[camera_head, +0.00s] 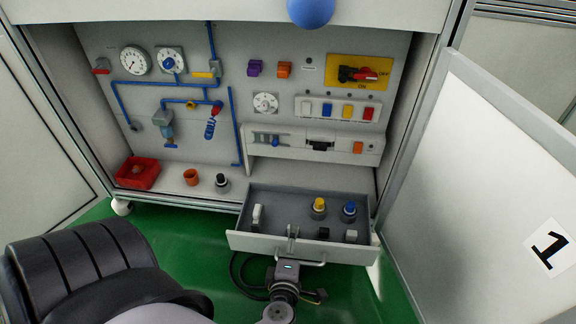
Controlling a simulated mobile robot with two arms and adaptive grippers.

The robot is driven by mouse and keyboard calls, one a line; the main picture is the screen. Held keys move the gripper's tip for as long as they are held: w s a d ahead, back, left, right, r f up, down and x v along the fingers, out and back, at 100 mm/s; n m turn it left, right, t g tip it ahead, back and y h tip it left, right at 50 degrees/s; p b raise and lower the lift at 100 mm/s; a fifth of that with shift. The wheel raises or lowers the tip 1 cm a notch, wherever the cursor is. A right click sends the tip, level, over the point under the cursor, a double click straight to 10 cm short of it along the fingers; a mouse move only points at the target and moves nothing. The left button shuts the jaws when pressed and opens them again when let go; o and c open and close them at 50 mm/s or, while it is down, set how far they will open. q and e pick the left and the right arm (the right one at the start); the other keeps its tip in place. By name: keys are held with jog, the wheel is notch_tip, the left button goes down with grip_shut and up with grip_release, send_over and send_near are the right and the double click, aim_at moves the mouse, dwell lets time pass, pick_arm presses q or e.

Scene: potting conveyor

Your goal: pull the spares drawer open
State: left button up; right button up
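The spares drawer (245,240) is pulled out of the cabinet's lower part, with its inside in view. It holds a yellow-topped knob, a blue-topped knob and several small white and black parts. Its pale bar handle (315,263) runs along the front. My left gripper (292,240) is at the handle, left of its middle, with its narrow fingers close together and apparently shut on the bar. The fingertips reach up at the drawer front; the exact contact is partly hidden by the gripper body. My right gripper is not in view.
A cabinet door (480,190) marked 1 stands open at the right. A red bin (138,172), an orange cup (190,177) and a black-and-white part (222,183) stand on the cabinet floor left of the drawer. A blue ball (310,12) shows at the top. Green floor (345,295) is visible below.

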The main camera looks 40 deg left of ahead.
pick_arm(q)
jog(key=r, duration=0.2)
jog(key=shift+d+r+t, duration=0.3)
jog(key=shift+r, duration=0.1)
jog(key=shift+c, duration=0.2)
jog(key=shift+s+d+r, duration=0.25)
jog(key=shift+s+r, duration=0.05)
jog(key=shift+s, duration=0.1)
jog(key=c, duration=0.4)
jog(key=shift+s+d, duration=0.2)
jog(key=shift+s, duration=0.1)
jog(key=c, duration=0.6)
jog(key=v, duration=0.3)
jog(key=f+v, duration=0.1)
jog(key=v, duration=0.5)
jog(key=shift+s+f, duration=0.1)
jog(key=shift+f, duration=0.05)
jog(key=shift+c, duration=0.2)
jog(key=shift+p, duration=0.65)
